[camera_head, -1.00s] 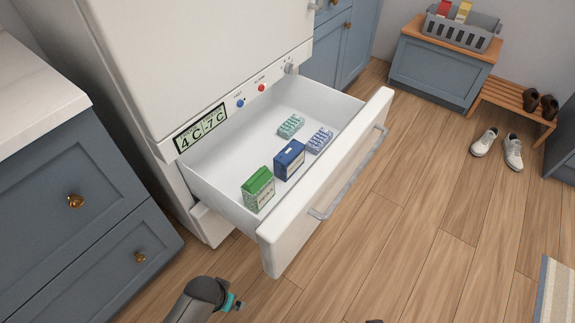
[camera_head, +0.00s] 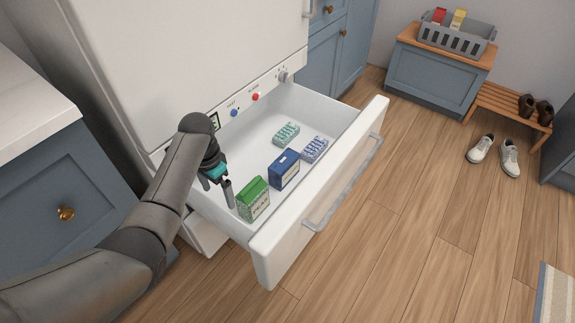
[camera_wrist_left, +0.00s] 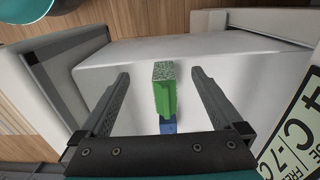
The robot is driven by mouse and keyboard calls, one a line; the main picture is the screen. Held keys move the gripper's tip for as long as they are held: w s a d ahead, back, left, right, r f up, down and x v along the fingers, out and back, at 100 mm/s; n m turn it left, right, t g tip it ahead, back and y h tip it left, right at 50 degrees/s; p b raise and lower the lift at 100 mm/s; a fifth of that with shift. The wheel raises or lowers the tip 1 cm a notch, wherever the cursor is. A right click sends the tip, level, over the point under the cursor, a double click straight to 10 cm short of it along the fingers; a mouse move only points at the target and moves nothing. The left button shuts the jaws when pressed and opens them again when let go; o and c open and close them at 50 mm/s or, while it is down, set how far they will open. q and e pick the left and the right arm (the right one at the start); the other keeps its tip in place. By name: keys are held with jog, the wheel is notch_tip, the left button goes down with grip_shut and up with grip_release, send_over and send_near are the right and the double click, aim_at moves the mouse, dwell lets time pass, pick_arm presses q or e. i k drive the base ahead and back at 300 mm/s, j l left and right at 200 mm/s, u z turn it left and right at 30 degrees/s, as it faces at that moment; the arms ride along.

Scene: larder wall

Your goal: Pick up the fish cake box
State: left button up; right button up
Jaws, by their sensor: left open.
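A blue box (camera_head: 284,169) stands in the open white drawer, just behind a green box (camera_head: 253,199). I cannot read the blue box's label, and no box is legibly marked fish cake. The green box seems to read "PEAS". My left gripper (camera_head: 218,195) is open and empty over the drawer's left end, left of the green box. In the left wrist view, the green box (camera_wrist_left: 164,92) shows between the open fingers, and a bit of the blue box (camera_wrist_left: 167,127) shows beyond it, mostly hidden. My right gripper is not in view.
The drawer front (camera_head: 330,190) with its handle bounds the near side. A teal pack (camera_head: 286,134) and a pale blue pack (camera_head: 314,149) lie farther back in the drawer. The drawer's far right floor is clear. The fridge body (camera_head: 200,60) rises behind.

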aim_at(286, 167)
jog(key=i+l, duration=0.7)
jog(key=i, duration=0.1)
